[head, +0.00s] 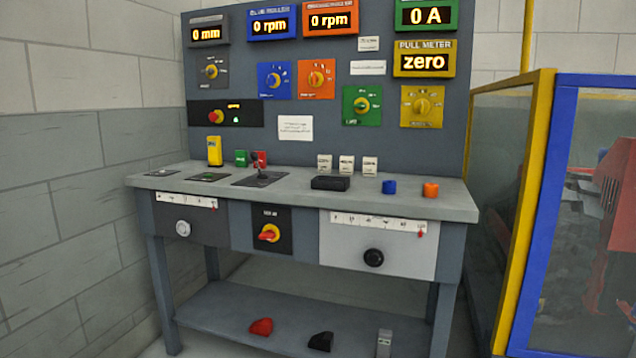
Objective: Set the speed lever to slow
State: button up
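On the bench front, a left scale (186,201) with a red pointer sits above a pale round knob (183,228). A right scale (378,221) with a red pointer sits above a black knob (373,257). My gripper is not in view.
The grey bench (450,207) stands before a panel of dials and displays. A red-and-yellow rotary switch (269,233) is on its front. Small blocks and a black box (330,183) are on top. A yellow-and-blue framed enclosure (538,180) stands close on the right.

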aim_at(253, 156)
jog(key=u, duration=1.55)
jog(key=i, duration=1.7)
jog(key=z, duration=0.4)
